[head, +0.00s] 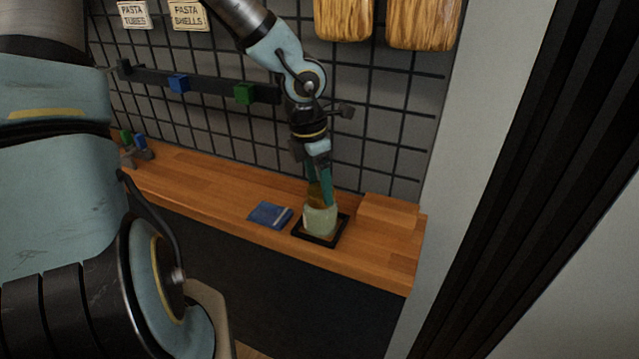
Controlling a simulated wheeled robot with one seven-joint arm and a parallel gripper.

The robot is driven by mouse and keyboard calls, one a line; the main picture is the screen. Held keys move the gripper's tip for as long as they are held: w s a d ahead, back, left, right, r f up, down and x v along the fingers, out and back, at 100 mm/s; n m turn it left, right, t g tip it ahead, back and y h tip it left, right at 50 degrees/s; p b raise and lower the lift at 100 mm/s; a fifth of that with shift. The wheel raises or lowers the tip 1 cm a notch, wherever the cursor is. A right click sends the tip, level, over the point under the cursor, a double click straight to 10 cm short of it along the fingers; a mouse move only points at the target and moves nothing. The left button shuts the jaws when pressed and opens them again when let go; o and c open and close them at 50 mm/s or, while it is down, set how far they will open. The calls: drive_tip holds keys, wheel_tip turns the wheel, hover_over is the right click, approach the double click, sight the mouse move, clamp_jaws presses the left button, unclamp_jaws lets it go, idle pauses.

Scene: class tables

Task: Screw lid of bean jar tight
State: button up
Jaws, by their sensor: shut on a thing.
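The bean jar (320,221) is a pale greenish jar standing upright in a black square tray (339,239) on the wooden counter. Its lid (315,199) looks brownish gold and sits at the top of the jar. My gripper (319,196) comes down from above with teal fingers and is shut on the lid. The fingers hide part of the lid, so I cannot tell how it sits on the rim.
A folded blue cloth or booklet (270,215) lies left of the tray. A wooden block (387,213) stands right of it. A wire grid wall (385,130) with a dark rail (215,87) and hanging boards (424,24) is behind.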

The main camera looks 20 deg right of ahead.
drive_tip(key=o, duration=1.2)
drive_tip(key=shift+o, duration=0.2)
drive_tip(key=shift+n+b, duration=0.35)
drive_tip(key=shift+n, duration=0.55)
drive_tip(key=shift+n+t, duration=0.3)
drive_tip(key=shift+n, duration=0.8)
